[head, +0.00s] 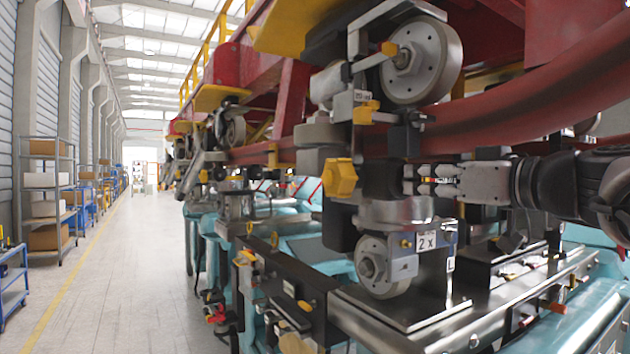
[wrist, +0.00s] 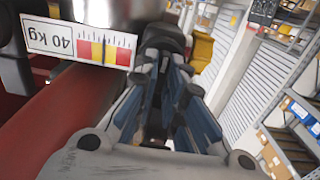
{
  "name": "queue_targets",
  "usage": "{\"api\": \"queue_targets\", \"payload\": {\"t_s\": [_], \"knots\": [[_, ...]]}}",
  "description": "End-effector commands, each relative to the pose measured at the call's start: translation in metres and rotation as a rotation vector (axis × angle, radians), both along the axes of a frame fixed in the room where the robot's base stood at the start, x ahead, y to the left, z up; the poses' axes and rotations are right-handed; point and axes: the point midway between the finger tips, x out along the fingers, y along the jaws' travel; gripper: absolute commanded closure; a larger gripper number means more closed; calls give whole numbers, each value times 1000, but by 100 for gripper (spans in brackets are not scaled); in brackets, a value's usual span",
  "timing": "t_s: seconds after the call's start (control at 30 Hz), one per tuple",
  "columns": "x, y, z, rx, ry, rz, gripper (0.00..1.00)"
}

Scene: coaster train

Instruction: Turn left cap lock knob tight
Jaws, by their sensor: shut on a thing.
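My gripper (head: 412,180) reaches in from the right in the head view, its fingers pointing left at a dark upright block (head: 376,185) on the wheel carrier. In the wrist view my gripper (wrist: 165,50) has its blue-grey fingers closing around a small black knob-like part (wrist: 166,36) at the tips. Its outline is mostly hidden by the fingers, so I cannot tell its turn or tightness. A yellow faceted knob (head: 340,178) sits on the left side of the dark block, apart from my fingers. A small "L" plate (head: 450,264) shows below.
A red rail (head: 480,105) runs just above my gripper. A large wheel (head: 424,60) is higher up and a smaller wheel (head: 378,266) below. A "40 kg" label (wrist: 78,42) is close left of my fingers in the wrist view. The aisle (head: 130,260) is clear.

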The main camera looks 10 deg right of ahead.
Motion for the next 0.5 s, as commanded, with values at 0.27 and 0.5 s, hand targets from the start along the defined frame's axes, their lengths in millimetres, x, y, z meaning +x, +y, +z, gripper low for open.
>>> {"api": "queue_targets", "payload": {"t_s": [0.27,0.5], "knots": [[0,-1,-1,164,59,0,100],[1,-1,-1,373,135,0,100]]}}
